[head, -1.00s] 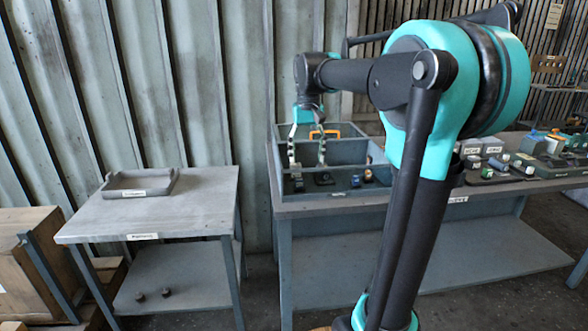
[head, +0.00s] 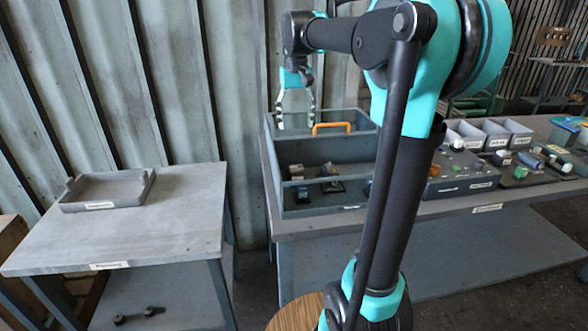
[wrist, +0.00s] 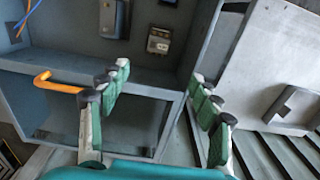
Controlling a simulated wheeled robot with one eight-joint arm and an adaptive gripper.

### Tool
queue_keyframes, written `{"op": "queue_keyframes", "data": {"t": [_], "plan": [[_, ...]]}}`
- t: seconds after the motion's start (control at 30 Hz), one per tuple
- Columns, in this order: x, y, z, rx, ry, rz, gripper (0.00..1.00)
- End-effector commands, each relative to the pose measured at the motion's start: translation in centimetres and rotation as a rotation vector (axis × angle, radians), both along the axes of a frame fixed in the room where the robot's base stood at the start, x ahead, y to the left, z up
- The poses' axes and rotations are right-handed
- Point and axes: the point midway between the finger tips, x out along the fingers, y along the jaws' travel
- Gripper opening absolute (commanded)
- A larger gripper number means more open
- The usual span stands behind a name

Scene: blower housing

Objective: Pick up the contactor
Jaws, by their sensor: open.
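My gripper (head: 296,122) is open and empty above the back of the grey open-topped box (head: 320,211), near its orange handle (head: 331,128). In the wrist view my gripper (wrist: 160,84) has its green-padded fingers spread wide. A small block-shaped device with a pale and dark face (wrist: 158,40), which may be the contactor, lies in the box beyond the fingertips. It seems to be the small part (head: 297,171) at the box's left in the head view. A grey device (wrist: 115,18) lies beside it. I cannot read any label on either.
A side table (head: 150,220) with a shallow tray (head: 110,190) stands at the left. Open bins (head: 490,135) and more parts lie on the bench at the right. The box walls and handle stand around the parts. The corrugated wall is close behind.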

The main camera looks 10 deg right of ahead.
Motion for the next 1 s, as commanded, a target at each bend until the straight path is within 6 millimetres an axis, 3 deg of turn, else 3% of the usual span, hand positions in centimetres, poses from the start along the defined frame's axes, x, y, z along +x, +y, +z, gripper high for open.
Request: {"op": "queue_keyframes", "data": {"t": [0.6,0.87,1.0], "plan": [[0.0,0.0,-10.8,0.000,0.000,0.000,0.64],[0.0,-0.1,-12.5,0.000,0.000,0.000,0.64],[0.1,-0.2,-14.4,0.000,0.000,0.000,0.64]]}}
